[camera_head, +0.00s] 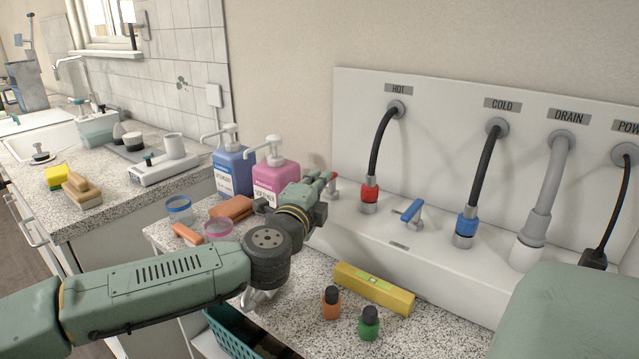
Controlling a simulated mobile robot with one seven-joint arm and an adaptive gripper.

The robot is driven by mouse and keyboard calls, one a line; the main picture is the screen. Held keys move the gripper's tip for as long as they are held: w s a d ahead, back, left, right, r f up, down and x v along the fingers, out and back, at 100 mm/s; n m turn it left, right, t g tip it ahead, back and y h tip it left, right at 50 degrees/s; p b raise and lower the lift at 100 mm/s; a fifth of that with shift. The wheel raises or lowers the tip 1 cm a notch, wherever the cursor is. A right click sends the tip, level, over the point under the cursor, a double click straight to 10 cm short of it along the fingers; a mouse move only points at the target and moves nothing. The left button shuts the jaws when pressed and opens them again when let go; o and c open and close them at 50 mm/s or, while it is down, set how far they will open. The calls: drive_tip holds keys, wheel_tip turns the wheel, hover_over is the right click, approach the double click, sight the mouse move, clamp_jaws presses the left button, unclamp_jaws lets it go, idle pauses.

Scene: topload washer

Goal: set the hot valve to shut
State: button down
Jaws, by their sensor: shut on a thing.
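The hot valve (335,193) shows only as a small red piece at my fingertips, left of the hot hose's red collar (370,193). Most of it is hidden behind my gripper. My gripper (328,181) reaches it from the left and is shut on its handle. The exact angle of the handle cannot be told. The HOT label (398,88) is on the white panel above. The blue cold valve (409,211) stands to the right, apart from my gripper.
Blue (233,172) and pink (276,180) pump bottles stand close behind my gripper. A yellow level (373,289), an orange bottle (331,302) and a green bottle (369,323) are in front of the panel. A grey drain hose (548,190) rises at right.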

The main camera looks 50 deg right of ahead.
drive_tip(key=m+g, duration=0.1)
drive_tip(key=w+m+g+h, duration=0.1)
drive_tip(key=g, duration=0.1)
drive_tip(key=m+g+p, duration=0.1)
drive_tip(key=shift+w+r+g, duration=0.1)
drive_tip(key=shift+w+g, duration=0.2)
drive_tip(key=m+g, duration=0.1)
drive_tip(key=g, duration=0.1)
drive_tip(key=shift+w+d+m+g+h+p, duration=0.15)
drive_tip(key=shift+w+m+g+h+p, duration=0.15)
drive_tip(key=shift+w+m+g+p, duration=0.1)
drive_tip(key=m+g, duration=0.1)
drive_tip(key=g, duration=0.1)
drive_tip(key=m+g, duration=0.1)
drive_tip(key=g, duration=0.1)
drive_tip(key=shift+w+d+m, duration=0.3)
drive_tip(key=shift+w+d+m+g+y, duration=0.2)
drive_tip(key=shift+m+g+y, duration=0.35)
drive_tip(key=shift+g, duration=0.4)
drive_tip(key=shift+w+d+m+g+y, duration=0.15)
drive_tip(key=shift+m+g+y, duration=0.2)
drive_tip(key=shift+m+g, duration=0.5)
drive_tip(key=shift+g, duration=0.4)
drive_tip(key=c, duration=1.7)
unclamp_jaws()
